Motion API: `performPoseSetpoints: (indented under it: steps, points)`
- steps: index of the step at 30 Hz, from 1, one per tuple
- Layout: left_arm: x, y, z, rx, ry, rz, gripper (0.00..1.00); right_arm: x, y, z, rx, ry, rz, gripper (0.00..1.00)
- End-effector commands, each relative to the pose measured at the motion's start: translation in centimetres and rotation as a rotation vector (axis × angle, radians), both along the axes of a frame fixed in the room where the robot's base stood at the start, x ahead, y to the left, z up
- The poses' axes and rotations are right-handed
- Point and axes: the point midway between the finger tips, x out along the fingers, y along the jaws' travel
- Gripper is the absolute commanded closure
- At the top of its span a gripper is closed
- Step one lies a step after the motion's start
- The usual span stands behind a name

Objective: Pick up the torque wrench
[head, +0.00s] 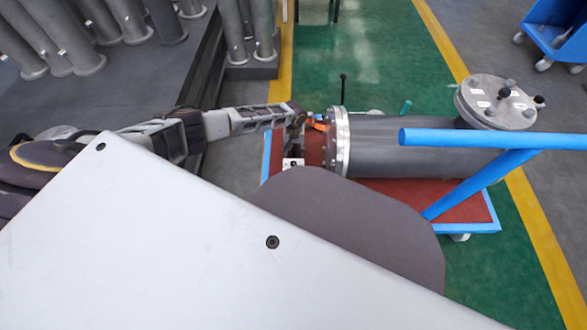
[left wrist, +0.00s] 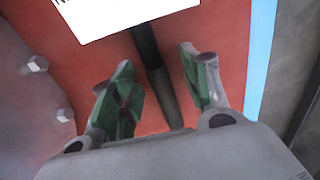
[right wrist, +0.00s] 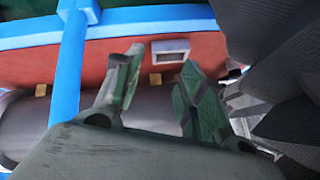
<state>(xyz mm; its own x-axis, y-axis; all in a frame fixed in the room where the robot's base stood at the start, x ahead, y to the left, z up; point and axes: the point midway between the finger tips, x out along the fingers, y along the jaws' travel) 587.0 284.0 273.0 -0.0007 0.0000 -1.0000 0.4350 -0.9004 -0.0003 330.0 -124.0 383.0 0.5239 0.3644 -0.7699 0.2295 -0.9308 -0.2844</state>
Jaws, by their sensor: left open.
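In the left wrist view a dark rod, which looks like the torque wrench (left wrist: 160,84), lies on the red cart deck. It runs from under a white label plate back between my fingers. Its far end is hidden by the plate. My left gripper (left wrist: 158,60) is open, with one finger on each side of the rod; contact is not visible. In the head view my left gripper (head: 297,122) is over the cart's left end, beside the shell's flange, and the wrench cannot be made out there. My right gripper (right wrist: 162,62) is open and empty near the cart.
The grey flanged shell (head: 405,150) lies on the red deck of the blue-framed cart (head: 440,208). A blue handle bar (head: 480,138) crosses above it. A black lever (head: 343,88) stands up by the flange. Grey pipes (head: 60,35) stand at the upper left.

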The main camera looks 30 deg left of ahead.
Motion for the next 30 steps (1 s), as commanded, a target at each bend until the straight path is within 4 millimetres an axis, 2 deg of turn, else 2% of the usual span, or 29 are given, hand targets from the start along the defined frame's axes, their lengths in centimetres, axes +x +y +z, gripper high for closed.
performPoseSetpoints:
  steps: [12, 23, 30]
  points:
    - [0.01, 0.00, 0.05, 0.000, 0.000, 0.000, 0.54, 0.62, 0.00, 0.33, -0.001, -0.012, 0.000, 0.60]
    - [0.00, 0.01, 0.04, 0.000, 0.000, 0.000, 0.99, 0.12, 0.02, 0.02, -0.001, -0.002, 0.000, 0.60]
    - [0.08, -0.01, 0.13, 0.000, -0.001, 0.000, 1.00, -0.15, 0.03, -0.14, -0.001, 0.003, 0.000, 0.60]
